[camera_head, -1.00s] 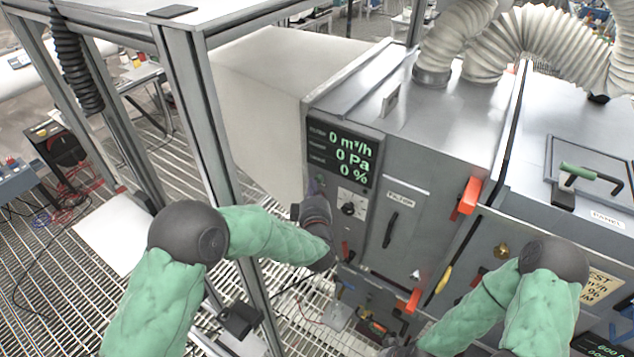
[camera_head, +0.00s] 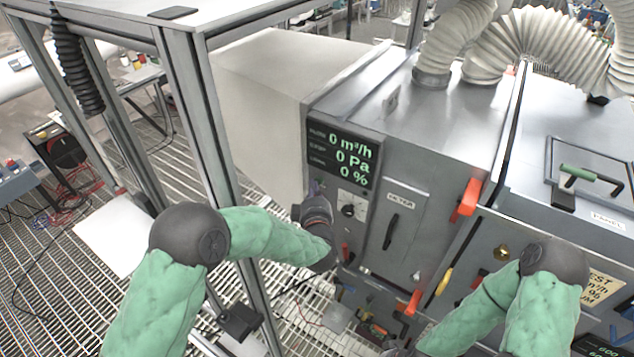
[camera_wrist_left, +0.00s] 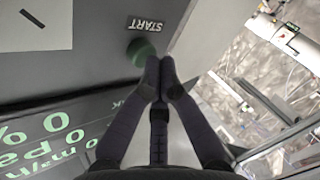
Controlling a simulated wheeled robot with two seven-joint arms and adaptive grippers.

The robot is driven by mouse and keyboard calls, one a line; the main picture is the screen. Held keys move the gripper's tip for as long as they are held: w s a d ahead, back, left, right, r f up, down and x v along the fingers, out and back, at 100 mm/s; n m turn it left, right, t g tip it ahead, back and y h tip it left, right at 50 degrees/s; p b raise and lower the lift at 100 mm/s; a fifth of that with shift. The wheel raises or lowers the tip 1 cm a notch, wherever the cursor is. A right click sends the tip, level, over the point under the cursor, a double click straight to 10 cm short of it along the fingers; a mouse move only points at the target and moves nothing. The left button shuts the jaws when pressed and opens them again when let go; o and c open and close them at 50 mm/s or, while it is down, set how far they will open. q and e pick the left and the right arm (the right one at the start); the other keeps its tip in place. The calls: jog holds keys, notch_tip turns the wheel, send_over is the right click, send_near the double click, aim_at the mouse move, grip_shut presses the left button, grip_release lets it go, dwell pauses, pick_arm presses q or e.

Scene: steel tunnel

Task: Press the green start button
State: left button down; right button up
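The green start button (camera_wrist_left: 140,51) shows in the left wrist view beside the START label (camera_wrist_left: 146,24) on the grey panel. My left gripper (camera_wrist_left: 159,66) is shut and empty, with its fingertips together right at the button's edge. The tips hide part of the button; I cannot tell whether they touch it. In the head view my left gripper (camera_head: 316,190) is in front of the cabinet panel, just below the display (camera_head: 342,157), and its wrist hides the area around the button. My right gripper is mostly cut off at the bottom edge (camera_head: 398,349), and its fingers are not clear.
A dial (camera_head: 349,210) and a filter door (camera_head: 397,228) are right of my left gripper. Red-orange handles (camera_head: 468,197) stick out from the cabinet front. A metal frame post (camera_head: 207,120) stands close to my left arm. The display reads zeros.

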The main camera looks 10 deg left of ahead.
pick_arm(q)
jog(key=shift+w+d, duration=0.1)
jog(key=shift+w, duration=0.15)
dwell(0.4)
jog(key=shift+w+b, duration=0.1)
jog(key=shift+b, duration=0.25)
jog(key=shift+s, duration=0.2)
dwell(0.5)
jog(key=s+a, duration=0.2)
jog(key=s, duration=0.3)
jog(key=shift+s+b, duration=0.4)
jog(key=shift+a, duration=0.1)
dwell(0.6)
